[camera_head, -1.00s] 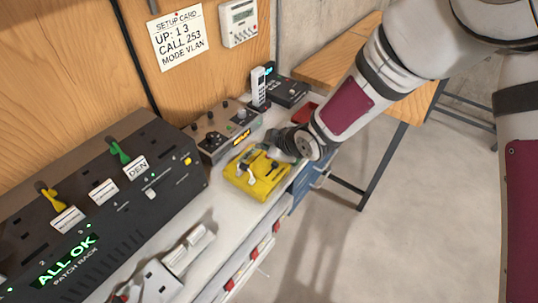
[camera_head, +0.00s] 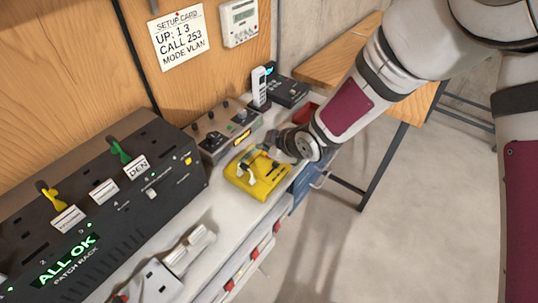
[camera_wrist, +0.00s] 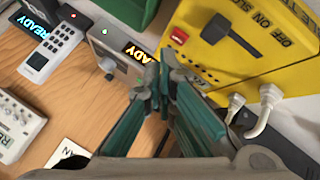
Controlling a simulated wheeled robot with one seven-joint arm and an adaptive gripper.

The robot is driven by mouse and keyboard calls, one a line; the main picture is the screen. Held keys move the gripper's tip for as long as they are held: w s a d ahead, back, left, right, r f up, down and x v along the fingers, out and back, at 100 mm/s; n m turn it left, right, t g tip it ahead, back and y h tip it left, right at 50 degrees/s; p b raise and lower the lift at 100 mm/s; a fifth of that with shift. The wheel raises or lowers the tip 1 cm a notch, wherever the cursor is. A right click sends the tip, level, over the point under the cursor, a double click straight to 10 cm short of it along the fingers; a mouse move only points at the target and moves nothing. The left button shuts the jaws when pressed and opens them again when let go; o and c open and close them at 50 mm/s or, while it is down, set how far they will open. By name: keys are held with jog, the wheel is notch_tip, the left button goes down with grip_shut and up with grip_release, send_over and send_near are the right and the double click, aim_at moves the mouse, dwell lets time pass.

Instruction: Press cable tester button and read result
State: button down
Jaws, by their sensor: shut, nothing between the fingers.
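The yellow cable tester (camera_head: 262,184) lies on the white bench top. In the wrist view the tester (camera_wrist: 270,72) fills the upper right, with a black slide switch (camera_wrist: 236,38) by the words OFF ON SLOW. The tips appear beside the tester's left edge, near the button; contact cannot be told. In the head view my gripper (camera_head: 268,150) is over the tester's far side.
A grey box (camera_head: 224,128) with an orange READY display stands behind the tester. A white handset (camera_head: 259,86) stands farther back. The black patch rack (camera_head: 100,205) reads ALL OK at left. Open floor is at right.

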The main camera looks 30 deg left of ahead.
jog(key=shift+f, duration=0.2)
dwell(0.4)
jog(key=shift+f, duration=0.2)
jog(key=shift+f, duration=0.4)
dwell(0.6)
jog(key=shift+r, duration=0.8)
jog(key=shift+r, duration=2.55)
jog(key=shift+w, duration=0.1)
